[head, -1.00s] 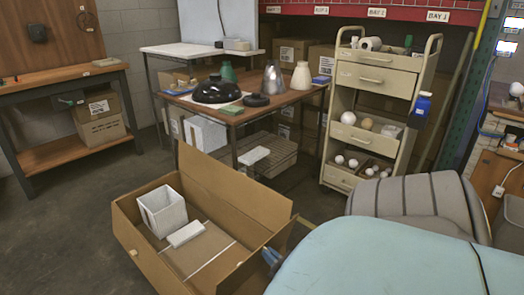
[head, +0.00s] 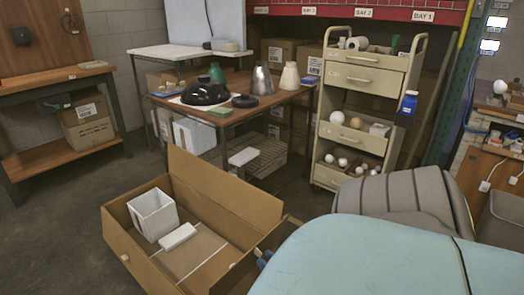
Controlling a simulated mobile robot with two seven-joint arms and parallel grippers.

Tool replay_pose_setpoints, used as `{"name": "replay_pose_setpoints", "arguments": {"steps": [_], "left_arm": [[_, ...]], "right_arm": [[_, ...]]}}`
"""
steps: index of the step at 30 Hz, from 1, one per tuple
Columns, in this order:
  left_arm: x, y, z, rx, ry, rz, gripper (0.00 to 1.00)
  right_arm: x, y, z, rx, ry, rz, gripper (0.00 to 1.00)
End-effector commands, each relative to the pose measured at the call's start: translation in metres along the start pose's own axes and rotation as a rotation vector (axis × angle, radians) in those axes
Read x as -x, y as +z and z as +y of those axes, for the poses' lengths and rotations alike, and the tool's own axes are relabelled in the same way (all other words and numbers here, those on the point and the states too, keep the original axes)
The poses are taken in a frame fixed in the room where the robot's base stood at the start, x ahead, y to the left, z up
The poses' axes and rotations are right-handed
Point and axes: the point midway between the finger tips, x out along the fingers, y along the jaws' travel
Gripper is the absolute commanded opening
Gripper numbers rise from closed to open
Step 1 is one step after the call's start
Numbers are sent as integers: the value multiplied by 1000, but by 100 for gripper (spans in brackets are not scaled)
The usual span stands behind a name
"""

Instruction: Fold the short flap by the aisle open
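An open cardboard box (head: 180,274) stands on the floor at the lower middle. Its long back flap (head: 225,190) stands up and leans outward. A short flap (head: 250,262) shows at the box's right end, raised and partly hidden by my turquoise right arm. I cannot tell how far it is folded. My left gripper is not in view.
A white open container (head: 153,214) and a small white box (head: 177,237) are inside the cardboard box. A wooden table (head: 265,99) with lamp parts stands behind it, and a beige cart (head: 355,118) behind right. A grey seat-like object (head: 397,195) is at right. Floor at left is clear.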

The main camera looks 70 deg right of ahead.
Motion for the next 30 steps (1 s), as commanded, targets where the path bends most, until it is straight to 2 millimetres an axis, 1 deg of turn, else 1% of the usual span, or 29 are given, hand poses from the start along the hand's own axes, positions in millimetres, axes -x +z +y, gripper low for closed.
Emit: {"name": "replay_pose_setpoints", "arguments": {"steps": [1,9,12,15,18,21,30], "left_arm": [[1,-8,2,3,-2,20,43],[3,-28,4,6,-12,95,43],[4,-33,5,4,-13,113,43],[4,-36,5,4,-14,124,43],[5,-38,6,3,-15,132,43],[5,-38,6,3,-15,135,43],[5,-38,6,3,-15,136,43]], "right_arm": [[12,-2,0,-1,2,-5,31],[74,-2,1,0,1,-4,31],[92,-2,1,1,2,-4,31],[104,-1,1,0,1,-2,31],[112,-1,1,1,1,-1,31],[115,-1,1,1,0,0,31],[115,0,1,1,0,0,31]]}}
